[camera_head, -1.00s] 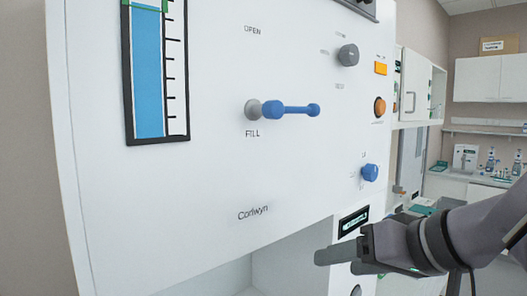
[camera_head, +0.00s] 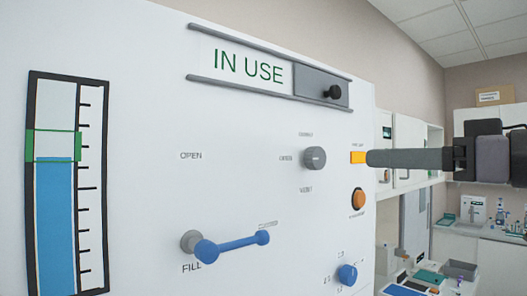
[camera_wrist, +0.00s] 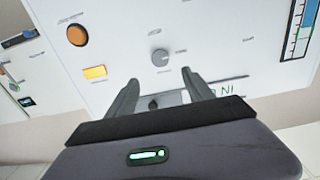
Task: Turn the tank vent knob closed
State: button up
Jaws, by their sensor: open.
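The grey round knob (camera_head: 315,158) is on the white panel, with small blurred labels around it; I take it for the vent knob. It also shows in the wrist view (camera_wrist: 160,57), just beyond the fingertips and between their lines. Its pointer setting is too small to tell. My gripper (camera_head: 372,158) comes in from the right at about the knob's height, its tips still apart from the knob. In the wrist view my gripper (camera_wrist: 160,79) is open and empty, its two fingers spread.
An orange lit rectangle (camera_head: 358,157) and an orange button (camera_head: 358,198) are right of the knob. A blue lever (camera_head: 233,245) and blue knob (camera_head: 347,274) are lower. Above is the IN USE sign (camera_head: 248,68) with a grey slider (camera_head: 321,88). A blue level gauge (camera_head: 54,222) is at left.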

aim_at(320, 158)
jog(key=p+x, duration=0.2)
jog(key=x, duration=1)
jog(key=shift+w+a, duration=0.2)
jog(key=shift+a, duration=0.05)
jog(key=shift+w, duration=0.25)
jog(key=shift+a, duration=0.1)
grip_shut()
